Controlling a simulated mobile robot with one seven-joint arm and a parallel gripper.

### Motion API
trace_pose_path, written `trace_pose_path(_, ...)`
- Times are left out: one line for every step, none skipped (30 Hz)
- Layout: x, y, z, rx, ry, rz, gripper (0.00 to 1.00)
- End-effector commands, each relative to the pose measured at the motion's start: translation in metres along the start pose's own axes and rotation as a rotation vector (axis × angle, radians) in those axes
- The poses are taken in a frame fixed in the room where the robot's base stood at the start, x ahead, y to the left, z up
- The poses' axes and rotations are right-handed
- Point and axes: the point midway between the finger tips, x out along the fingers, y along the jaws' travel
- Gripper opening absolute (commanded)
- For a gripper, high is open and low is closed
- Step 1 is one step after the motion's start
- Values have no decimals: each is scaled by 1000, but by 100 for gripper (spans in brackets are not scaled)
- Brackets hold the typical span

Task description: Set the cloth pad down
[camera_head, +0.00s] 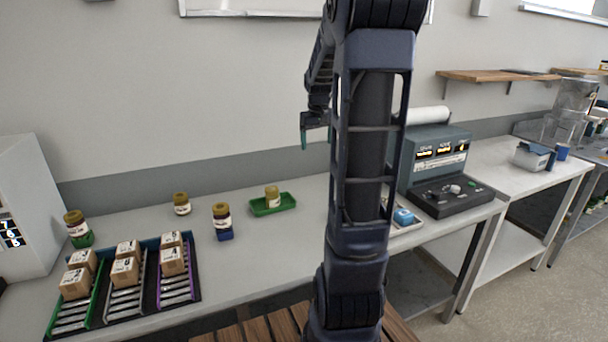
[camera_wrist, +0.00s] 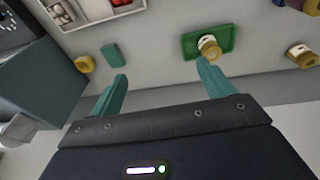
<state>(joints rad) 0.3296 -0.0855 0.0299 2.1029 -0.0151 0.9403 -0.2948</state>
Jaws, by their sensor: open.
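A small teal block (camera_wrist: 113,55), which looks like the cloth pad, lies on the grey worktop in the wrist view. It is beyond the tip of the left finger and apart from it as far as I can see. In the head view my arm seems to hide it. My gripper (camera_wrist: 162,70) is open, with nothing between its teal fingers. In the head view my gripper (camera_head: 315,136) hangs above the back of the worktop, in front of the wall.
A green tray (camera_head: 287,204) holds a jar (camera_head: 272,196). Other jars and a rack of boxes (camera_head: 190,296) stand to the left. A grey control machine (camera_head: 437,150) and a tray with a blue item (camera_head: 404,216) are to the right. A yellow object (camera_wrist: 84,64) lies near the block.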

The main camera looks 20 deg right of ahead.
Motion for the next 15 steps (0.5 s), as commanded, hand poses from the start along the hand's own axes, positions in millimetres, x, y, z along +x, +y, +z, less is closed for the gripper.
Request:
trace_pose_path(-11, -14, 12, -3, 17, 2, 81)
trace_pose_path(-16, -21, 19, -3, 23, 2, 81)
trace_pose_path(-22, -29, 28, -3, 33, 2, 81)
trace_pose_path(-27, -36, 35, -2, 41, 1, 81)
trace_pose_path(-31, -42, 42, -2, 49, 1, 81)
trace_pose_path(-36, -50, 51, -2, 58, 0, 81)
trace_pose_path(-39, -56, 59, -1, 65, -1, 81)
trace_pose_path(-43, -62, 66, 0, 73, -2, 81)
trace_pose_path(-47, -70, 76, 0, 83, -3, 81)
trace_pose_path(-50, -75, 84, 1, 90, -5, 81)
trace_pose_path(-52, -81, 92, 2, 98, -6, 81)
trace_pose_path(-56, -87, 102, 2, 108, -9, 81)
trace_pose_path(-58, -92, 110, 2, 116, -11, 81)
trace_pose_path(-60, -97, 118, 4, 123, -13, 81)
trace_pose_path(-62, -103, 129, 3, 133, -16, 81)
